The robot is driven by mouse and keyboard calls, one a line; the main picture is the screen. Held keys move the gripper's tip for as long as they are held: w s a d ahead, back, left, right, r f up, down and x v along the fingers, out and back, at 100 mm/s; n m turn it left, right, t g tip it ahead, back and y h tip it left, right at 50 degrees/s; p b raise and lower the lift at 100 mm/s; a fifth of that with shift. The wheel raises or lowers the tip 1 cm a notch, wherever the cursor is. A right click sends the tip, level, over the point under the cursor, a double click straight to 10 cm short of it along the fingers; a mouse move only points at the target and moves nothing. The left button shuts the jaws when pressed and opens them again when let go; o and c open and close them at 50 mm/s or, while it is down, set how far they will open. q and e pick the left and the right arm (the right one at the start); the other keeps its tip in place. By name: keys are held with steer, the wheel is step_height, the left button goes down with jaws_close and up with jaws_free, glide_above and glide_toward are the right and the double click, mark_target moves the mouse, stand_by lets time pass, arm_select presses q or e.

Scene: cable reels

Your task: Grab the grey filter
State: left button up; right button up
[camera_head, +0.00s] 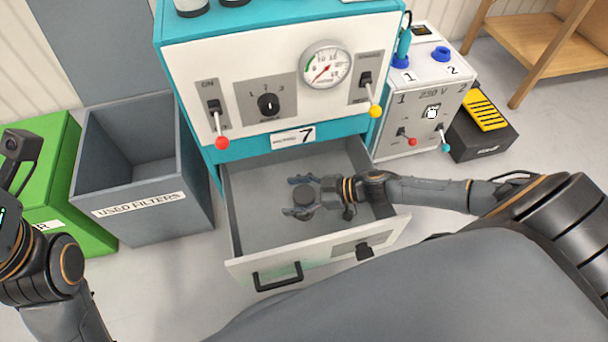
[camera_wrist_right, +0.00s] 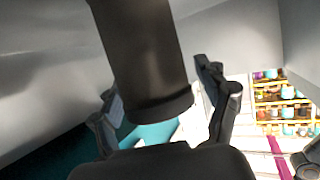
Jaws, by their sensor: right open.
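The grey filter (camera_head: 304,196) is a dark grey cylinder standing in the open drawer (camera_head: 245,215) of the teal and white machine. My right gripper (camera_head: 293,197) is inside the drawer, open, with one finger on each side of the filter. In the right wrist view, the filter (camera_wrist_right: 145,50) lies between the two open fingers (camera_wrist_right: 165,100), with a gap visible by each. I cannot tell whether either finger touches it. My left arm shows at the left edge of the head view, but its gripper is out of the picture.
The drawer walls and its front with a black handle (camera_head: 278,278) surround the right gripper. A grey "USED FILTERS" bin (camera_head: 150,165) stands left of the machine, beside a green bin (camera_head: 55,185). A white 230 V unit (camera_head: 420,105) stands to the right. Drawer floor around the filter is bare.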

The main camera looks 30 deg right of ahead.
steer(key=shift+w+a+f, duration=0.15)
steer(key=shift+w+a, duration=0.15)
steer(key=shift+a, duration=0.05)
steer(key=c, duration=1.4)
steer(key=shift+c, duration=0.7)
